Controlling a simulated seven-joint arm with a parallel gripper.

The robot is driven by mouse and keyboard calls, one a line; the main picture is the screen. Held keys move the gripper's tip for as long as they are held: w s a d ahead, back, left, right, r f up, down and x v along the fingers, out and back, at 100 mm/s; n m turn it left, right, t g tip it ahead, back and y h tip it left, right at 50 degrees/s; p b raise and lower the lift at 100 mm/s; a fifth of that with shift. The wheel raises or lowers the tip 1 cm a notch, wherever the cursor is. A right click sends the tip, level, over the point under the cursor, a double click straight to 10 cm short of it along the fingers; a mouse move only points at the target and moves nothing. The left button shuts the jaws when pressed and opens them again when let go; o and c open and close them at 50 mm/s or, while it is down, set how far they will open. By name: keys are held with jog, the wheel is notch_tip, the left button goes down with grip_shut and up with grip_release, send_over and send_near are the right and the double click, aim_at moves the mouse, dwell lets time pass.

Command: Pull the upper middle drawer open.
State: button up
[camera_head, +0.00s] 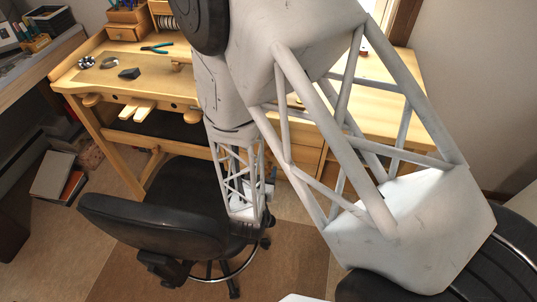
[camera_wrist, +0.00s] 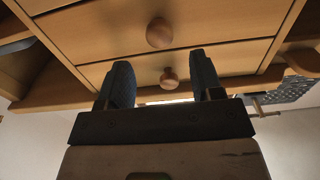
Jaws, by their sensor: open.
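In the wrist view, two stacked wooden drawer fronts show, each with a round wooden knob. The larger knob (camera_wrist: 160,33) is on the drawer front (camera_wrist: 210,28) at the top of the picture. The smaller-looking knob (camera_wrist: 169,78) is on the drawer front (camera_wrist: 225,60) below it in the picture. My gripper (camera_wrist: 163,82) is open and empty, its dark fingers to the left and right of the smaller-looking knob. I cannot tell whether they touch it or the drawer front. Both drawers look closed. In the head view my arm hides my gripper and most of the drawers.
The wooden workbench (camera_head: 110,75) carries pliers (camera_head: 157,47) and small items. A black office chair (camera_head: 150,225) stands close beside my arm, in front of the bench. A book stack (camera_head: 58,180) lies on the floor at left. In the wrist view a perforated grey piece (camera_wrist: 283,91) is at right.

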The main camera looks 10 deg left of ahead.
aim_at(268, 156)
jog(key=shift+w, duration=3.55)
